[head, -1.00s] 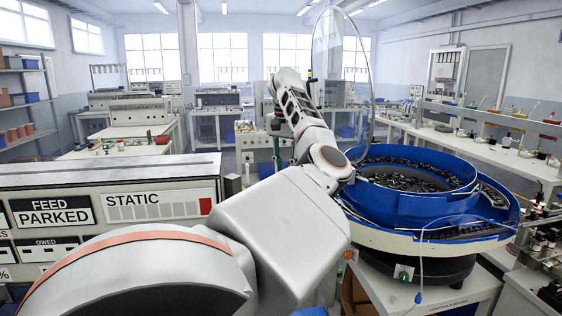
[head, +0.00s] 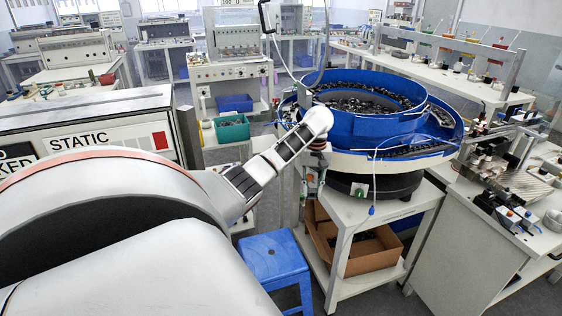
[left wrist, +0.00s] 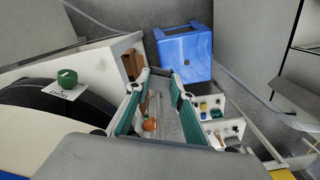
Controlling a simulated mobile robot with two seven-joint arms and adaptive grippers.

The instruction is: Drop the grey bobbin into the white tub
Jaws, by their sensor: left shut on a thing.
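My left gripper (head: 318,162) hangs fingers down beside the near left edge of the blue bowl feeder, small in the head view. I cannot pick out the white tub in either view. My right gripper is out of view.
The blue bowl feeder (head: 375,110) stands on a white table with a cardboard box (head: 368,252) on its lower shelf. A blue stool (head: 270,258) stands below the gripper; it also shows in the left wrist view (left wrist: 184,50). A green bin (head: 231,131) sits behind.

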